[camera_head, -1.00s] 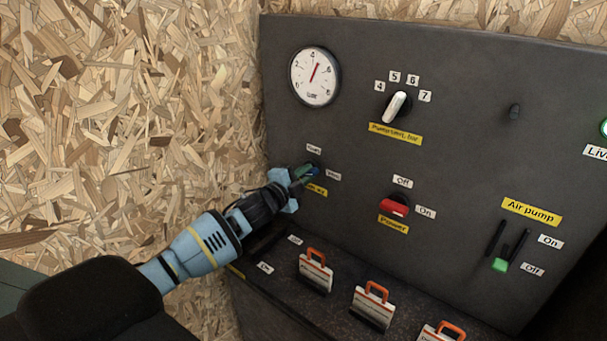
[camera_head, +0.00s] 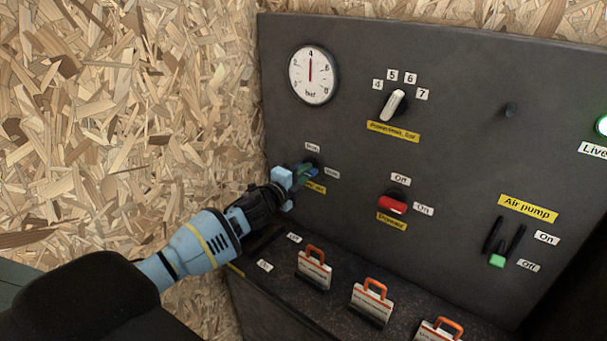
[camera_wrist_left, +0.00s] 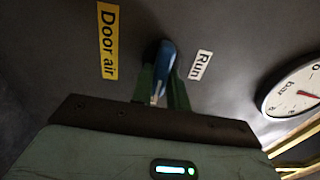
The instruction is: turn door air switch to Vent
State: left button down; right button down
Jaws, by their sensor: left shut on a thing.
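The blue door air switch (camera_head: 312,171) is on the dark panel, left of the red power switch. Its small white labels stand above it and to its right, and the yellow label below it is partly hidden by my gripper. My left gripper (camera_head: 303,175) is shut on the switch. In the left wrist view the blue knob (camera_wrist_left: 165,62) sits between the two green fingers (camera_wrist_left: 163,88). The yellow "Door air" label (camera_wrist_left: 108,40) is left of it there and the "Run" label (camera_wrist_left: 201,64) right. Which label the knob points to I cannot tell. My right gripper is not in view.
A pressure gauge (camera_head: 312,76) above the switch reads about 4. A white selector knob (camera_head: 393,104), red power switch (camera_head: 392,204) and green air pump lever (camera_head: 497,261) share the panel. Tags with orange handles (camera_head: 371,302) stand on the ledge below. Chipboard wall (camera_head: 120,110) is at left.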

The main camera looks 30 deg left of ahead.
pick_arm(q)
jog(key=c, duration=1.4)
grip_release()
jog(key=shift+o, duration=0.2)
jog(key=s, duration=0.7)
jog(key=shift+s+a, duration=0.35)
jog(key=shift+s, duration=0.05)
